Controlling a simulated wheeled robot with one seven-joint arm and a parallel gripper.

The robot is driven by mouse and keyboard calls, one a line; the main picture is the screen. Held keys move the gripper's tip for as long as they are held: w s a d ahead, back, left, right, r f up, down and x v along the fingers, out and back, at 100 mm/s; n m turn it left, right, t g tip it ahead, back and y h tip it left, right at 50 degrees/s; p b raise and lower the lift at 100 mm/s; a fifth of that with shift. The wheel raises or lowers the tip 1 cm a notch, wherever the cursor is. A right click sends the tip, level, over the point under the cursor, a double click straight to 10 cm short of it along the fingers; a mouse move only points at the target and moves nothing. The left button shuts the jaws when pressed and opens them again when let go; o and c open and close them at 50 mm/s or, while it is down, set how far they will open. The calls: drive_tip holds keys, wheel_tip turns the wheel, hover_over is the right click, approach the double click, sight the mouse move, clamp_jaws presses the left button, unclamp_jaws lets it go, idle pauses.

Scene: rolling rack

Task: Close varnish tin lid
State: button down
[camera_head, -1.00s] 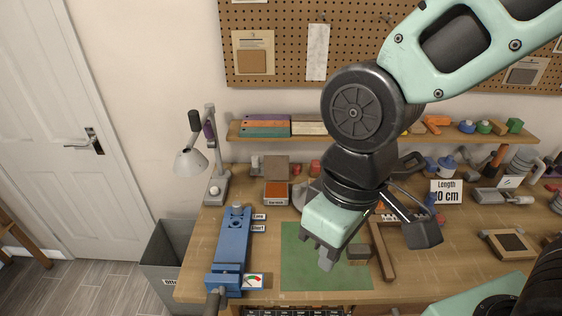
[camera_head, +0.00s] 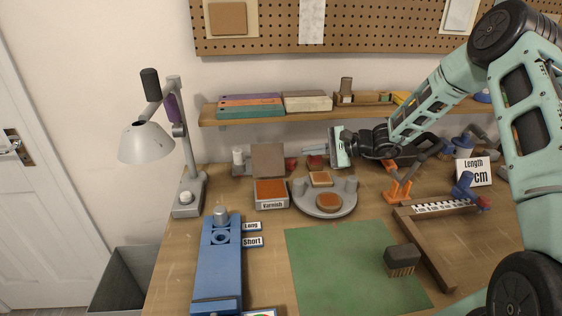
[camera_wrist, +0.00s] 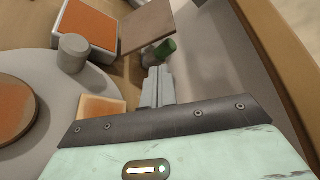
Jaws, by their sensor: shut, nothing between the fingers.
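The varnish tin (camera_head: 271,204) stands on the bench with its label facing front and orange-brown varnish inside. Its square brown lid (camera_head: 268,160) stands raised at the tin's back edge, so the tin is open. In the wrist view the tin (camera_wrist: 86,24) is at the upper left and the lid (camera_wrist: 147,27) is to its right. My gripper (camera_head: 300,148) is shut and empty, reaching in from the right, low in front of the back wall. In the wrist view its fingers (camera_wrist: 158,72) point toward the lid's near edge, apart from it as far as I can tell.
A round grey turntable (camera_head: 325,208) with small blocks and posts sits right of the tin. A shelf (camera_head: 300,114) runs above my gripper. A lamp (camera_head: 188,190) stands at left. A green cylinder (camera_wrist: 165,48) is near my fingertips. The green mat (camera_head: 335,275) is mostly clear.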

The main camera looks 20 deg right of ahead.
sight(281, 154)
drive_tip(key=shift+w+a, duration=0.1)
drive_tip(key=shift+w, duration=0.15)
drive_tip(key=p+x, duration=0.3)
drive_tip(key=x, duration=0.6)
drive_tip(key=shift+a+f, duration=0.15)
drive_tip(key=shift+f+b, duration=0.1)
drive_tip(key=shift+b, duration=0.6)
drive_tip(key=shift+s, duration=0.1)
drive_tip(key=shift+b, duration=0.35)
